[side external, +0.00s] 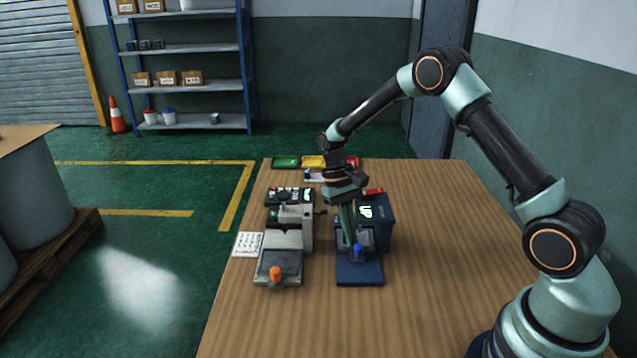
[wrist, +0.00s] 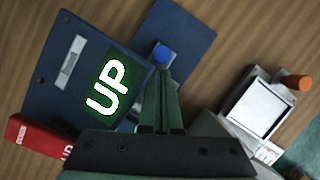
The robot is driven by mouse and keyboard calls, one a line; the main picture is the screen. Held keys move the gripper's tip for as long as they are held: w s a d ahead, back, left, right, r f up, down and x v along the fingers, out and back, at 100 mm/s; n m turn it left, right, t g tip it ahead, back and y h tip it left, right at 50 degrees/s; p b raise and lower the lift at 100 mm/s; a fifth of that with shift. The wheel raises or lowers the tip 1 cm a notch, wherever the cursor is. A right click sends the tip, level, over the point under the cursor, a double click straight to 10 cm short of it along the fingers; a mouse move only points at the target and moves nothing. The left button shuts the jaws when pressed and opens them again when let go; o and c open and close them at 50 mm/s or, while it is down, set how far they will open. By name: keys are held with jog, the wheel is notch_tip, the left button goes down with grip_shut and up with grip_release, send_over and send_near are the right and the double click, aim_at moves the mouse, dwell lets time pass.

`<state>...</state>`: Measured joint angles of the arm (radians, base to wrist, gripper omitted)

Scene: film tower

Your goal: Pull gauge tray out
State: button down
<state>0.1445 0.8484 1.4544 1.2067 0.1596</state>
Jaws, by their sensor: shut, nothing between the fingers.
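Two small machines stand on the table. The dark blue one (side external: 385,228) has a lit green "UP" display and a flat blue base plate (side external: 360,275) in front; it also shows in the wrist view (wrist: 60,92). A blue knob (side external: 358,251) stands at its front, also in the wrist view (wrist: 162,54). The grey machine (side external: 305,215) has a grey tray (side external: 290,262) with an orange knob (side external: 275,273). No label tells me which is the gauge tray. My gripper (wrist: 165,78) is shut and empty, pointing down close to the blue knob. I cannot tell whether they touch.
A white card (side external: 248,244) lies left of the grey machine. Green, yellow and red bins (side external: 313,161) line the table's far edge. A red box (side external: 374,191) is behind the blue machine. The table's right side is clear.

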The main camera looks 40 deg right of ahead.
jog(key=shift+s+a, duration=1.45)
jog(key=shift+r, duration=0.1)
